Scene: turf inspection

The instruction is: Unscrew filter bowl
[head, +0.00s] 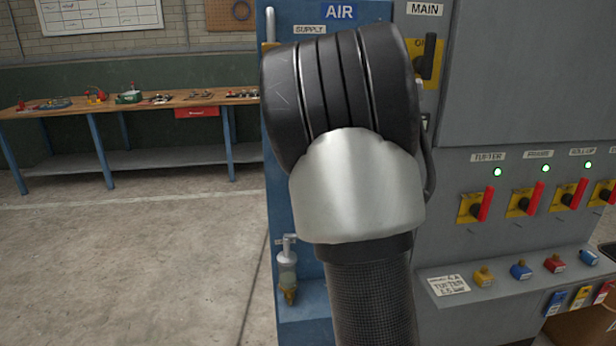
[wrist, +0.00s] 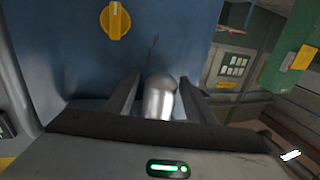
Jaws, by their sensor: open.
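In the wrist view my gripper (wrist: 159,84) is open, with one finger on each side of a silver, round-ended metal cylinder (wrist: 160,98). This looks like the filter bowl, but I cannot tell for sure, nor whether the fingers touch it. Behind it is a blue panel (wrist: 180,40). In the head view my arm covers the middle of the blue air panel (head: 283,217) and hides my gripper and the silver cylinder. A small unit with a pale, clear bowl (head: 287,268) and brass bottom shows at the panel's lower left.
A yellow knob (wrist: 116,20) is above the fingers in the wrist view. In the head view, a grey cabinet (head: 530,90) with red-handled yellow switches (head: 475,207) stands right. A wooden workbench (head: 60,112) stands far left. The floor at left is clear.

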